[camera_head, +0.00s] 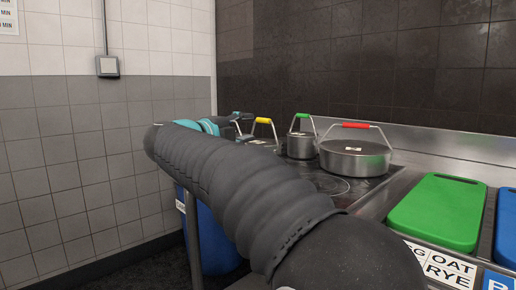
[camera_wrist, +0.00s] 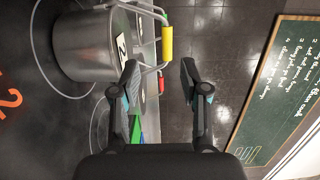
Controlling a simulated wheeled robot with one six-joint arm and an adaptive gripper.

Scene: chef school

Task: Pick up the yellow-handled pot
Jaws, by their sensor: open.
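The yellow-handled pot (camera_head: 264,141) is a metal pot on the stove, partly hidden behind my arm in the head view. Its yellow grip (camera_head: 264,121) sits on a raised handle. In the wrist view the pot (camera_wrist: 85,47) is at upper left, and the yellow grip (camera_wrist: 167,43) lies just beyond my fingertips, roughly in line with the gap between them. My gripper (camera_wrist: 160,78) is open, with nothing held between its fingers. In the head view my gripper (camera_head: 241,122) is small, just left of the yellow grip.
A green-handled pot (camera_head: 302,146) and a wide red-handled pot (camera_head: 355,158) stand close by to the right on the stove. A green cutting board (camera_head: 438,211) lies on the counter. A blue bin (camera_head: 213,240) stands below my arm. A chalkboard (camera_wrist: 277,92) shows in the wrist view.

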